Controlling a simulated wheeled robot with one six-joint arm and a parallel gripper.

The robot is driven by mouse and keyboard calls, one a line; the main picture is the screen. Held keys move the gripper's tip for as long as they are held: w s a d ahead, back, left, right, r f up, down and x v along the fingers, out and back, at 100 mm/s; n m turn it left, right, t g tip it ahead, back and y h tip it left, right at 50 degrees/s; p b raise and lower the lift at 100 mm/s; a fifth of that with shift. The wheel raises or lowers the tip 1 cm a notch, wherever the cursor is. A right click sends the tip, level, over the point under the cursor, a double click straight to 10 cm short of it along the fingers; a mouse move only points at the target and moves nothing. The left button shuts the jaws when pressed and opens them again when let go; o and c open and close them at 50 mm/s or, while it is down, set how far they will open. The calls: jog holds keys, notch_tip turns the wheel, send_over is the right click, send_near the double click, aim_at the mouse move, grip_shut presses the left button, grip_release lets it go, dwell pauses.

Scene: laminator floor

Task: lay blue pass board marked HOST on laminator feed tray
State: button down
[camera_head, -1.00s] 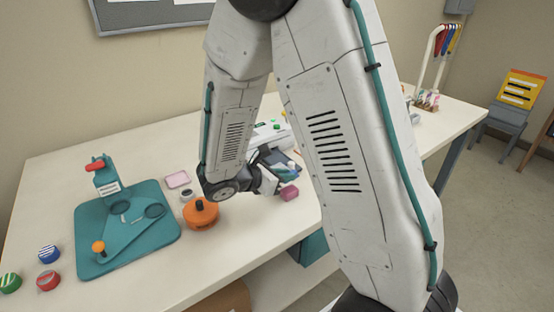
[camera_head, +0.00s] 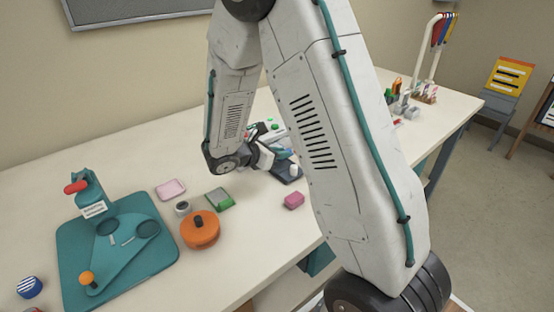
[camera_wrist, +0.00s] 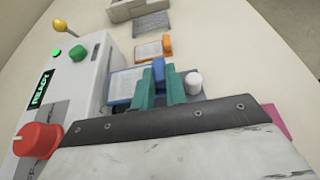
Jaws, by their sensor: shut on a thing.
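My gripper (camera_wrist: 163,84) has its teal fingers shut on the blue tab (camera_wrist: 158,66) of a pass board. The board's pale face with a blue edge (camera_wrist: 124,84) shows left of the fingers, close beside the laminator (camera_wrist: 85,75). Its marking is not legible, and my fingers and wrist hide part of it. I cannot tell whether the board touches what is under it. The laminator has a green READY display, a red knob and a green button. In the head view my gripper (camera_head: 276,158) is small and low by the laminator (camera_head: 275,128); my arm partly hides both.
An orange-edged board (camera_wrist: 149,50) lies beyond the held one. A white cylinder (camera_wrist: 194,82) stands close right of my fingers. A pink block (camera_head: 293,201), orange round pot (camera_head: 200,230) and teal fixture (camera_head: 135,262) are on the table. Bare tabletop lies at the back left.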

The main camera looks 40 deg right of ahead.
aim_at(279, 169)
notch_tip(279, 169, down, 3)
jog(key=shift+w+a+f, duration=0.1)
jog(key=shift+a, duration=0.05)
jog(key=shift+f, duration=0.2)
jog(key=shift+f, duration=0.2)
jog(key=c, duration=1.4)
grip_release()
